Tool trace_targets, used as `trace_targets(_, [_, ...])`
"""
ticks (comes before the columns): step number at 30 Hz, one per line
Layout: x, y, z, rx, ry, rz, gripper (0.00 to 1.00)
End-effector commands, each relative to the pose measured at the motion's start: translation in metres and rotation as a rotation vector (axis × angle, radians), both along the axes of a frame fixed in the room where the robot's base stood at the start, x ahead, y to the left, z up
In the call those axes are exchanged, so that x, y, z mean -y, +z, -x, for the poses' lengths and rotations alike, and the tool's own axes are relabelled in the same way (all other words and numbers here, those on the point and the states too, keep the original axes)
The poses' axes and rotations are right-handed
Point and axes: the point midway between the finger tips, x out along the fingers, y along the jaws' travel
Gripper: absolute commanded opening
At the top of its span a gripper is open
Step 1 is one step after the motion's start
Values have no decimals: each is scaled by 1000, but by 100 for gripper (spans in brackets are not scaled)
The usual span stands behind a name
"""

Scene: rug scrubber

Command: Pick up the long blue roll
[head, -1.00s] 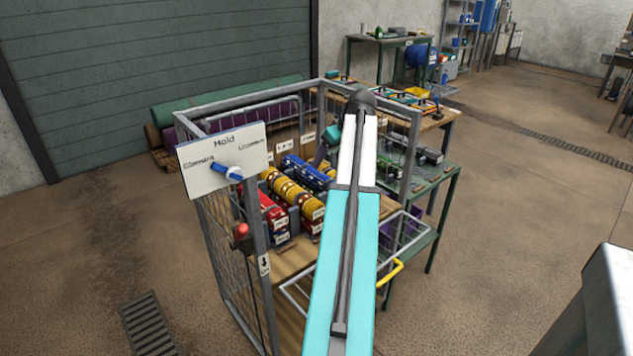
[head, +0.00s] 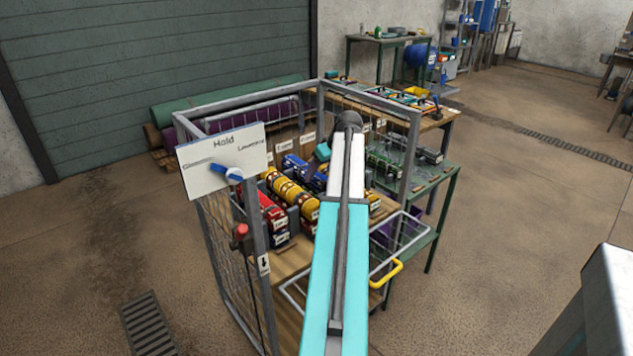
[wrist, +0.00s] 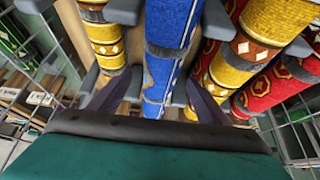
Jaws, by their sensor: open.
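A blue patterned roll (wrist: 168,45) with grey bands runs lengthwise through the middle of the wrist view. My gripper (wrist: 157,88) is open, with one dark finger on each side of this roll. I cannot tell whether the fingers touch it. In the head view, blue rolls (head: 296,163) lie in the rack behind the yellow ones, partly hidden by my arm. The teal end of my gripper (head: 322,153) is over the blue rolls there. How far the blue roll extends is hidden.
Yellow rolls (head: 287,188) and red rolls (head: 263,208) lie beside the blue ones, close to my gripper. Grey dividers stand between rolls. A mesh cage (head: 228,250) with a sign board (head: 222,160) encloses the rack. A green-framed table (head: 430,185) stands at right.

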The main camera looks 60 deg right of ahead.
Motion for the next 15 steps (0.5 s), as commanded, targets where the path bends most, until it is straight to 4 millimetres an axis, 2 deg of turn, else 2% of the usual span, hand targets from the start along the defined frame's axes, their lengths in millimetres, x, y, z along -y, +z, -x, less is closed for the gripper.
trace_targets(8, [1, -10, -5, -1, 0, -1, 70])
trace_targets(15, [5, -34, -16, -1, 0, -1, 70])
